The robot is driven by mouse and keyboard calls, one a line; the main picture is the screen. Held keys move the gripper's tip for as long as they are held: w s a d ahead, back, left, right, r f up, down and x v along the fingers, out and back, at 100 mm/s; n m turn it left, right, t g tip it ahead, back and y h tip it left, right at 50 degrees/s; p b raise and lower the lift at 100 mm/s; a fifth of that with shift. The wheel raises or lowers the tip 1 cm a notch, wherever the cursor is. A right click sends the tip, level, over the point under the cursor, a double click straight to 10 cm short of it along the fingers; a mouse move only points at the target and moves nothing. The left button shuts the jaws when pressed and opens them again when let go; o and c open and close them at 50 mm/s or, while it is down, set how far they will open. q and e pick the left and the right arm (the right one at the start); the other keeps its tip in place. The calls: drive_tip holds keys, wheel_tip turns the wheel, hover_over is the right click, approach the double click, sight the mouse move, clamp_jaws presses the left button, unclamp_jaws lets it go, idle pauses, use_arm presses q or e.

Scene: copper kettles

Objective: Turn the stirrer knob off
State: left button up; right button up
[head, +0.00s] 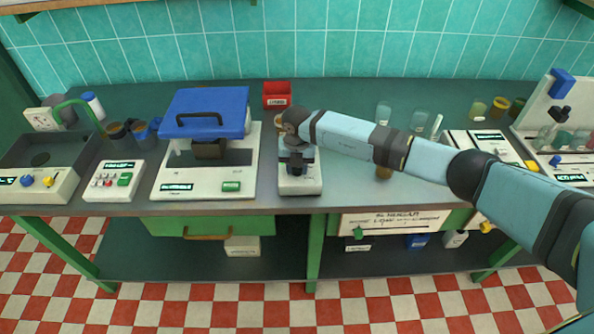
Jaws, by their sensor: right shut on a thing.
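A small narrow white device (300,186) stands at the front middle of the bench, and I take it to be the stirrer. My right gripper (296,163) points down over this device, its fingers low against it. The gripper is shut on a small part there, which I take to be the stirrer knob. The fingers and wrist cover that part, so its shape and setting cannot be made out. My right arm reaches in from the right across the bench. My left gripper is out of view.
A blue-lidded white machine (240,175) stands close on the left. A small keypad box (110,182) and a basin unit (45,200) are further left. A red bin (277,95) is behind. Glass beakers (419,121) and a white unit (485,142) stand right, near my arm.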

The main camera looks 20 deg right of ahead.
drive_tip(key=n+b, duration=0.2)
drive_tip(key=n, duration=0.1)
drive_tip(key=shift+f+n+b, duration=0.15)
drive_tip(key=shift+n+b, duration=0.15)
drive_tip(key=shift+n, duration=0.1)
drive_tip(key=n+b, duration=0.3)
drive_tip(key=n, duration=0.1)
drive_tip(key=shift+n, duration=0.3)
drive_tip(key=shift+n+b, duration=1.15)
drive_tip(key=shift+n, duration=0.05)
drive_tip(key=shift+n+b, duration=0.65)
drive_tip(key=shift+n, duration=0.35)
use_arm(q)
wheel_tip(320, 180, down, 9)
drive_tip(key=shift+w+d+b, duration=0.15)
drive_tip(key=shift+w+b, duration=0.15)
drive_tip(key=shift+b, duration=0.05)
use_arm(e)
drive_tip(key=shift+n, duration=0.6)
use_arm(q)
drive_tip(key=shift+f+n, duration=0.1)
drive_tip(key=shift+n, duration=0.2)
use_arm(e)
drive_tip(key=shift+r, duration=0.2)
drive_tip(key=o, duration=0.9)
